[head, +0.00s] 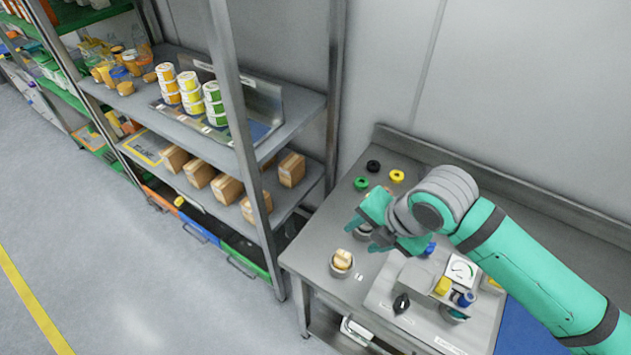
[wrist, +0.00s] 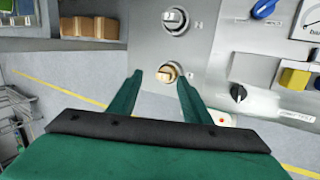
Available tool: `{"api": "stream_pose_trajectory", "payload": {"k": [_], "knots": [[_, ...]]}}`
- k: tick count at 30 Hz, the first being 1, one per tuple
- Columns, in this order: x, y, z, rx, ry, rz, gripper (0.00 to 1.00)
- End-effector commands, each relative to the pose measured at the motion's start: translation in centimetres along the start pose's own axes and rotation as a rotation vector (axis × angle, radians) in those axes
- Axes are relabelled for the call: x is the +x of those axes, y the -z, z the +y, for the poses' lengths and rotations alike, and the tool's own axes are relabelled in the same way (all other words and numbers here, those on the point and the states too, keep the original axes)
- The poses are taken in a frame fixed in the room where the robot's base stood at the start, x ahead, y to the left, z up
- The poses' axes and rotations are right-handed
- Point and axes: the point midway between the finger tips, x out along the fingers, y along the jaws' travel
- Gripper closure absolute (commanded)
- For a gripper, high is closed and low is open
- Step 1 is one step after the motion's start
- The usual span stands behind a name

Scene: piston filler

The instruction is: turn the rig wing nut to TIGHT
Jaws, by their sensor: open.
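My gripper (head: 364,237) is open and empty above the table, to the left of the rig and behind the wing nut. In the wrist view its two teal fingers (wrist: 160,78) point at a round holder with a beige piece (wrist: 168,72); they are apart from the wing nut.
A cup with beige pieces (head: 342,260) stands near the table's left edge. Green, yellow and black rings lie behind. A shelf post (head: 245,150) stands left.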

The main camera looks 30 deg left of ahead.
Motion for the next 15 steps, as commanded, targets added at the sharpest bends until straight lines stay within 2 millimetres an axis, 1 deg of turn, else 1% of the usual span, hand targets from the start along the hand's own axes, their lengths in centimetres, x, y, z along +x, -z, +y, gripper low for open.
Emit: {"api": "stream_pose_trajectory", "payload": {"k": [1,7,15], "knots": [[0.2,0.1,1.0,0.004,-0.03,-0.002,0.56],[0.5,0.1,4.7,0.031,-0.148,-0.015,0.56],[0.1,0.0,9.3,0.088,-0.316,-0.029,0.56]]}}
